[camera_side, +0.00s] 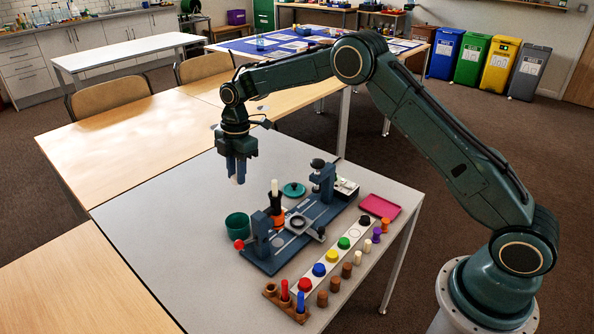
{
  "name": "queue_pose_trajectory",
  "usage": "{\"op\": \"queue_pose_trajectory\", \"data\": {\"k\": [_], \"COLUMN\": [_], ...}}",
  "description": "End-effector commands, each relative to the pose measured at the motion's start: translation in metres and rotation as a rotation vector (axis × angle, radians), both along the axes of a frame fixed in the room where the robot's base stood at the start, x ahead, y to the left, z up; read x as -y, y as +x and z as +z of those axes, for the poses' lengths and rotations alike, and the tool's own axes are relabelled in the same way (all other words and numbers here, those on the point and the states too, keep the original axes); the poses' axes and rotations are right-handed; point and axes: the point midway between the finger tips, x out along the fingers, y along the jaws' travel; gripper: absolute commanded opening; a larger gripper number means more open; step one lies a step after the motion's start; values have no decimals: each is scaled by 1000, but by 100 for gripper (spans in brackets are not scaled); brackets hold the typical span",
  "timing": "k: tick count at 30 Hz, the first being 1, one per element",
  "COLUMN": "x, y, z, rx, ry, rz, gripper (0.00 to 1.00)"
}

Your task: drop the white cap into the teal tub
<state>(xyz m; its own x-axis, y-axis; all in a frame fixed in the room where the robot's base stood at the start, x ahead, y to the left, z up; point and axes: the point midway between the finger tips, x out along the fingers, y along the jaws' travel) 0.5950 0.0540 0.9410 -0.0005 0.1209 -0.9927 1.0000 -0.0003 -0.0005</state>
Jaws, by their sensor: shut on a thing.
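My gripper (236,177) points down at the left part of the grey table. It is shut on the white cap (235,180), of which only a small pale piece shows between the fingers. The teal tub (237,227) stands upright on the table below the gripper in the picture, left of the blue fixture. The gripper and cap are clear of the tub, higher in the picture. From this single view I cannot tell whether they are directly over its opening. The inside of the tub is mostly dark.
A blue fixture (262,242) stands right of the tub, with a red knob (239,244) close to the tub. A black holder with a white rod (274,187) rises nearby. A teal lid (293,190), coloured caps and a pink tray (380,206) lie right. The table's back left is clear.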

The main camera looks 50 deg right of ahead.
Motion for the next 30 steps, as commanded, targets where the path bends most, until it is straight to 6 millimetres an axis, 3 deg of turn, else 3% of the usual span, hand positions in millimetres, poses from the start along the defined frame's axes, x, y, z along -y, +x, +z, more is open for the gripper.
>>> {"op": "queue_pose_trajectory", "data": {"k": [3,9,23,30], "x": [0,0,0,0], "y": [-1,0,0,0], "z": [-28,-57,-69,-85], "rx": [-5,-2,0,-1], "ry": [-1,-1,-1,0], "rz": [0,0,0,1], "gripper": [2,2,2,2]}}
